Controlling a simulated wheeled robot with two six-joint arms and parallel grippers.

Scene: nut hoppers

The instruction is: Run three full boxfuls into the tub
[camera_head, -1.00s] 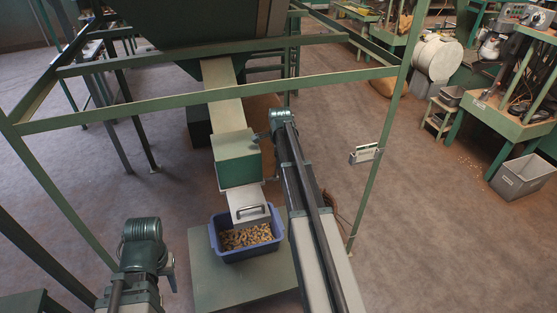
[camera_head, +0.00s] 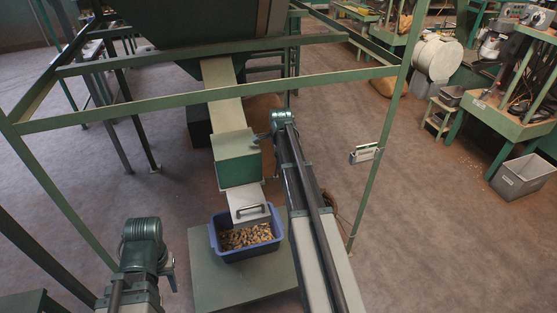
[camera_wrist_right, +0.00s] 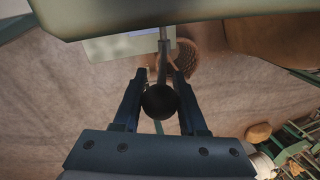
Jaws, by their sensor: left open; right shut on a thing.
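The blue tub (camera_head: 215,238) stands on a flat green platform below the chute and holds a layer of nuts (camera_head: 246,236). The green box (camera_head: 238,160) sits at the lower end of the pale chute (camera_head: 224,95). A pale plate with a handle (camera_head: 250,208) slopes from the box over the tub's back edge. My right gripper (camera_head: 262,136) is beside the box's upper right side. In the right wrist view it is shut on a black ball knob (camera_wrist_right: 160,102) on a metal rod (camera_wrist_right: 163,55). My left gripper (camera_head: 168,268) is open and empty, left of the platform.
The large hopper (camera_head: 205,25) is above. A grey bin (camera_head: 522,177) and workbenches stand far right. Floor between is clear.

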